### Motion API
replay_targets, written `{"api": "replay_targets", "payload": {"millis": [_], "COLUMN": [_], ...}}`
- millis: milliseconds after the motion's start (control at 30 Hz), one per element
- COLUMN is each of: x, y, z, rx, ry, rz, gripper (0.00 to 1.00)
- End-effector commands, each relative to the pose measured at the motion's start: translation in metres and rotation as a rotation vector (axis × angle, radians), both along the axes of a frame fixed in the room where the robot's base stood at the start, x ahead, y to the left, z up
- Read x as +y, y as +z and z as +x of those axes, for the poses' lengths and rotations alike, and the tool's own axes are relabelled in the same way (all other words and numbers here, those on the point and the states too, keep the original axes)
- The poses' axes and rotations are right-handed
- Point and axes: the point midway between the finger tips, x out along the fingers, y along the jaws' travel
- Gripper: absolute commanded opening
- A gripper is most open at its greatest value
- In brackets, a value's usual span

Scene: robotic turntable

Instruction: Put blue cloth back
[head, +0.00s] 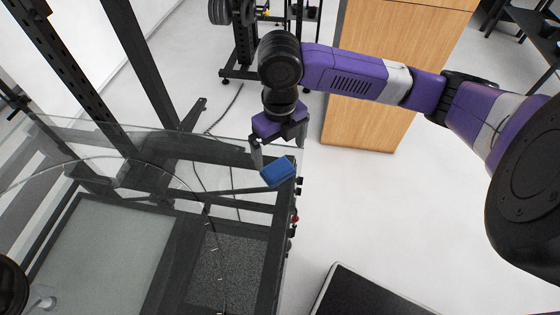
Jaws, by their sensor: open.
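The blue cloth (278,172) is a small folded blue block at the right edge of the glass-topped table (130,140). My gripper (279,158) is just above and around it, pointing down. One finger shows at the left of the cloth; the other is partly hidden by the gripper body. The jaws are open. I cannot tell whether the fingers touch the cloth.
A dark metal frame with a grey panel (100,255) lies under the glass. Small knobs, one red (294,218), line its right side. A wooden cabinet (365,110) stands behind my arm. A black-topped box (365,295) is at the bottom. Clear floor lies to the right.

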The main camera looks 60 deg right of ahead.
Motion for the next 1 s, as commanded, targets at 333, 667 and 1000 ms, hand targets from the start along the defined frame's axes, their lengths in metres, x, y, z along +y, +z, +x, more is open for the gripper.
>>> {"api": "replay_targets", "payload": {"millis": [333,667,1000], "x": [0.000,0.111,0.274], "y": [0.031,0.049,0.145], "z": [0.000,0.082,0.169], "rx": [0.000,-0.273,-0.557], "ry": [0.000,-0.124,-0.569], "rz": [0.000,0.272,0.962], "gripper": [1.00,1.00,1.00]}}
